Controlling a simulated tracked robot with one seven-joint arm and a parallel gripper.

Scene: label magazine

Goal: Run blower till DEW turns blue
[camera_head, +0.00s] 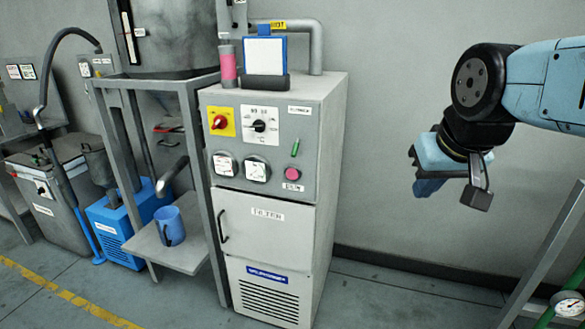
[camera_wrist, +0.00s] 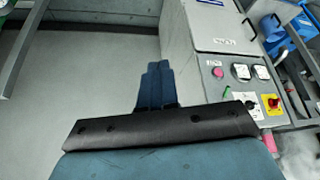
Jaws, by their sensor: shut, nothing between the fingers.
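A grey cabinet (camera_head: 330,150) stands in the middle of the head view, and its panel also shows upside down at the right of the wrist view (camera_wrist: 213,125). On the panel is a round pink indicator (camera_head: 292,174) with a small label that looks like DEW; it also shows in the wrist view (camera_wrist: 218,72). Above it is a green toggle or lever (camera_head: 295,148) under a label too small to read. A black rotary knob (camera_head: 259,126) and a red knob on a yellow plate (camera_head: 219,122) are to the left. My gripper (camera_wrist: 155,85) is shut and empty, right of the cabinet, touching nothing.
Two round gauges (camera_head: 257,170) sit below the knobs. A pink-filled cylinder (camera_head: 228,65) and a blue-framed white card (camera_head: 265,55) stand on top. A blue mug (camera_head: 169,225) is on a shelf at left. Free room lies between the cabinet and my arm.

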